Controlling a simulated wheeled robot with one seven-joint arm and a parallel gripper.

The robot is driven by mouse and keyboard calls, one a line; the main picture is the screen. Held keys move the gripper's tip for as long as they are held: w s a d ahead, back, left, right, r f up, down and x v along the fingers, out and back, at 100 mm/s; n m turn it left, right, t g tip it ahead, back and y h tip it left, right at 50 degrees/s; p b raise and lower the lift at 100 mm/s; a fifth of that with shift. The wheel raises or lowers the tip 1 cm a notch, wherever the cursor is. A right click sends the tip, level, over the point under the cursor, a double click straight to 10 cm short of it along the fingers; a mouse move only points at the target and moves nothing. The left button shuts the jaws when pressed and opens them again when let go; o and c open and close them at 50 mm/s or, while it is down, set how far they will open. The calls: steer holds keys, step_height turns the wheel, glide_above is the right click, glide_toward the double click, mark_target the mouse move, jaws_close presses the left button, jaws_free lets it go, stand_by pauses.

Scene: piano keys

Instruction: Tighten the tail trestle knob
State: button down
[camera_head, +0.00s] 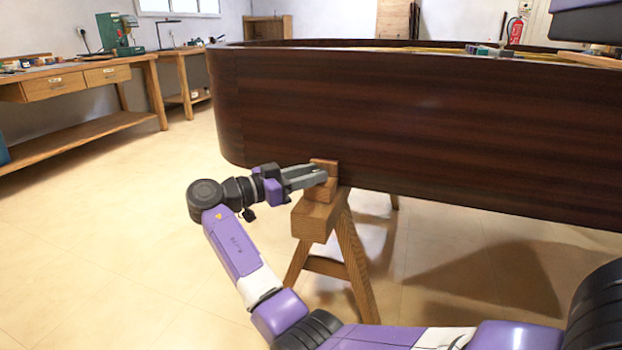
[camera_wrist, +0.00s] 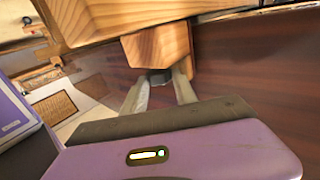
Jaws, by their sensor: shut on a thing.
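The tail trestle (camera_head: 318,216) is a wooden stand under the curved tail of the dark brown piano case (camera_head: 430,125). A small wooden block (camera_head: 331,170) rises from its top beside the case wall; a block also shows in the wrist view (camera_wrist: 158,45). A small dark knob (camera_wrist: 160,76) sits against that block, between my fingertips. My gripper (camera_head: 319,174) reaches in from the left at the block and is shut on the knob. In the head view, my fingers hide the knob. How tight the knob is cannot be told.
The case wall runs close behind my gripper and extends right. A workbench (camera_head: 85,75) with tools stands at the far left. The pale floor (camera_head: 110,240) left of the trestle is clear. A fire extinguisher (camera_head: 515,29) hangs at the back right.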

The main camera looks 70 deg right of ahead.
stand_by(0.3)
steer(key=c, duration=1)
jaws_free()
steer(key=shift+o, duration=0.2)
steer(key=shift+r+p, duration=0.1)
steer(key=shift+p, duration=0.2)
